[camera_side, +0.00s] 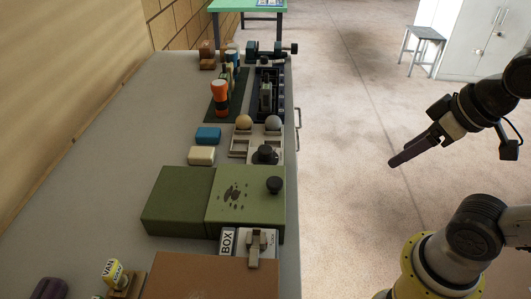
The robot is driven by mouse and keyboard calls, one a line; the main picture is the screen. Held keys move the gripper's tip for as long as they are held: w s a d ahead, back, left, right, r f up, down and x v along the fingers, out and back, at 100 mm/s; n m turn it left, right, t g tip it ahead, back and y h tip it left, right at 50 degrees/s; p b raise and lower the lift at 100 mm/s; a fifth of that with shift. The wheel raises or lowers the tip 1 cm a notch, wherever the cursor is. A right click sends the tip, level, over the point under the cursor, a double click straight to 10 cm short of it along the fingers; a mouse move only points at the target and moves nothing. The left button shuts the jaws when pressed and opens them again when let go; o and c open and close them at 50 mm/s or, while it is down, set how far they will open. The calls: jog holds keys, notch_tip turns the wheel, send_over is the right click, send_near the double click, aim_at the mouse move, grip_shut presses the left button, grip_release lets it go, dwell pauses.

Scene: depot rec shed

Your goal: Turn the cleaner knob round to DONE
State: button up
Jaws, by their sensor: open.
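A green box (172,201) stands on the bench, with a lighter green panel (240,181) beside it that bears dark spots. A round black knob (275,185) sits at the right of this panel. Another black knob (265,153) stands just behind it, by the pale tray. No DONE mark can be read, and I cannot tell which knob is the cleaner's. My gripper (400,158) is open and empty, out over the floor to the right of the bench, well apart from both knobs.
A BOX plate with a lever (256,247) and a brown board (212,278) are nearer. Behind are a pale tray (238,145) with two balls, blue (208,135) and cream (201,155) blocks, and an orange-topped item (219,91). The bench's left side is mostly clear.

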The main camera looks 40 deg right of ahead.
jog(key=shift+o, duration=0.6)
jog(key=shift+n, duration=0.3)
jog(key=w+r+n, duration=0.5)
jog(key=r+n, duration=0.3)
jog(key=n, duration=0.2)
jog(key=w+a+r+n+g, duration=0.25)
jog(key=w+n, duration=0.35)
jog(key=w, duration=0.3)
jog(key=n+g, duration=0.3)
jog(key=n, duration=0.2)
send_over(265, 149)
notch_tip(265, 149, down, 9)
notch_tip(265, 149, down, 14)
jog(key=shift+r, duration=0.2)
grip_shut()
